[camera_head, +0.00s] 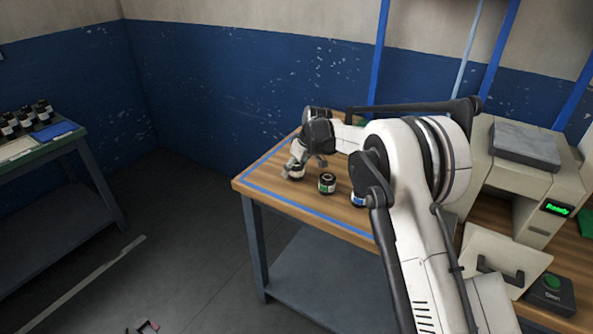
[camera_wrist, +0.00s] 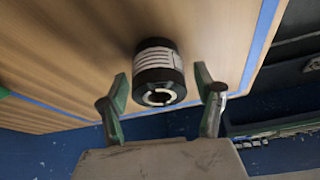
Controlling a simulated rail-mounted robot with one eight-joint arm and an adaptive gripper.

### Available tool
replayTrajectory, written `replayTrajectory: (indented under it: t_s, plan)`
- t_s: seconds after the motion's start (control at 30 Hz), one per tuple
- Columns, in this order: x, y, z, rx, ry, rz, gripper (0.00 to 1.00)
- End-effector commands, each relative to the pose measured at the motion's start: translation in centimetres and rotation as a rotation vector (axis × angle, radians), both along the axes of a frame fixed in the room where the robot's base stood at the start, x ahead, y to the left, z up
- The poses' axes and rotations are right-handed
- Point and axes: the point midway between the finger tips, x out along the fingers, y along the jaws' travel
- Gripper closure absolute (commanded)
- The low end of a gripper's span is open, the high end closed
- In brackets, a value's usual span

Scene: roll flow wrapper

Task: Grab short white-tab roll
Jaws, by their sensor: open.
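A short black roll with a white band (camera_wrist: 158,72) stands on the wooden table (camera_wrist: 90,50) in the wrist view. My gripper (camera_wrist: 162,95) is open, with one finger on each side of the roll and visible gaps between. In the head view the white-banded roll (camera_head: 294,171) is at the table's left end, partly hidden by my gripper (camera_head: 306,162). A short roll with a green band (camera_head: 327,184) stands to its right. A roll with a blue band (camera_head: 358,200) stands further right, partly hidden by my arm.
The machine (camera_head: 530,170) with a lit "Ready" display stands at the right, with a green-button box (camera_head: 551,287) in front. Blue tape (camera_head: 290,203) runs along the table edge. A side table (camera_head: 60,143) at the far left carries several dark rolls. The floor between is mostly clear.

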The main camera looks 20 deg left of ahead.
Motion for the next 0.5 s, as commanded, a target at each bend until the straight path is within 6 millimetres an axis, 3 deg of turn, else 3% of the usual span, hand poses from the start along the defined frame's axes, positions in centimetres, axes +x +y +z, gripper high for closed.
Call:
replayTrajectory:
  t_s: [0.1,0.37,0.5]
  plan:
    - [0.17,0.32,-0.93,0.0,0.0,0.0,0.35]
    - [0.2,0.37,-1.18,0.0,0.0,0.0,0.35]
    - [0.21,0.37,-1.17,0.0,0.0,-0.001,0.51]
